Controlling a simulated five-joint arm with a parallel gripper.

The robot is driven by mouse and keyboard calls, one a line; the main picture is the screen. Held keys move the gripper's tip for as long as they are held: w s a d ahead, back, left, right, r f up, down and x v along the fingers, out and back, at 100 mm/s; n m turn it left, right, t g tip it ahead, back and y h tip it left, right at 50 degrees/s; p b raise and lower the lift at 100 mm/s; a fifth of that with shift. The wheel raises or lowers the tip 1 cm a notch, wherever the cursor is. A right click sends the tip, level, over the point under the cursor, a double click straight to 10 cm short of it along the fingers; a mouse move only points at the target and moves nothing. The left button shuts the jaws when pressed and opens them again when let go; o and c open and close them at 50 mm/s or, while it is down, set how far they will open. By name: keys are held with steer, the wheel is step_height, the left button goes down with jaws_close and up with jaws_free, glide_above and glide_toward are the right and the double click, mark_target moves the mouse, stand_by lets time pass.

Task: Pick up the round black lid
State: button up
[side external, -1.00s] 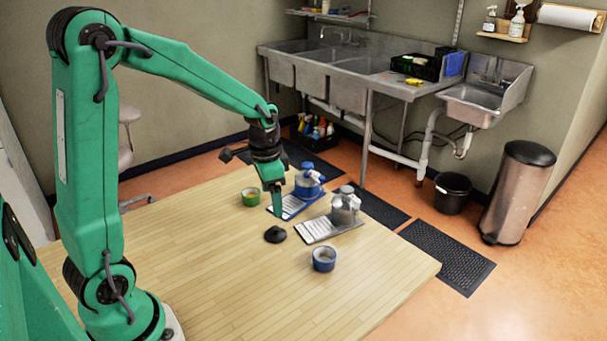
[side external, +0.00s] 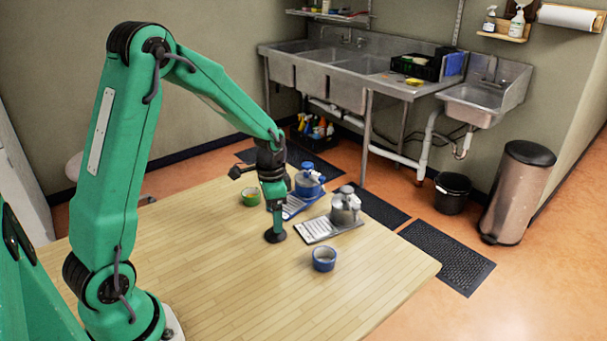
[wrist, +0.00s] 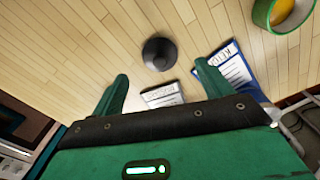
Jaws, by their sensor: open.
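The round black lid (side external: 275,237) lies flat on the wooden table, with a raised knob or dome in its middle. In the wrist view the lid (wrist: 159,54) is just ahead of the gap between my fingers. My gripper (side external: 278,224) points down at the lid in the side view and overlaps part of it. In the wrist view my gripper (wrist: 162,72) has its two green fingers spread wide with nothing between them. I cannot tell whether a fingertip touches the lid.
The front left is clear.

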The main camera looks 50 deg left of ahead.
steer(key=shift+f, duration=0.1)
steer(key=shift+f, duration=2.55)
steer(key=c, duration=1.1)
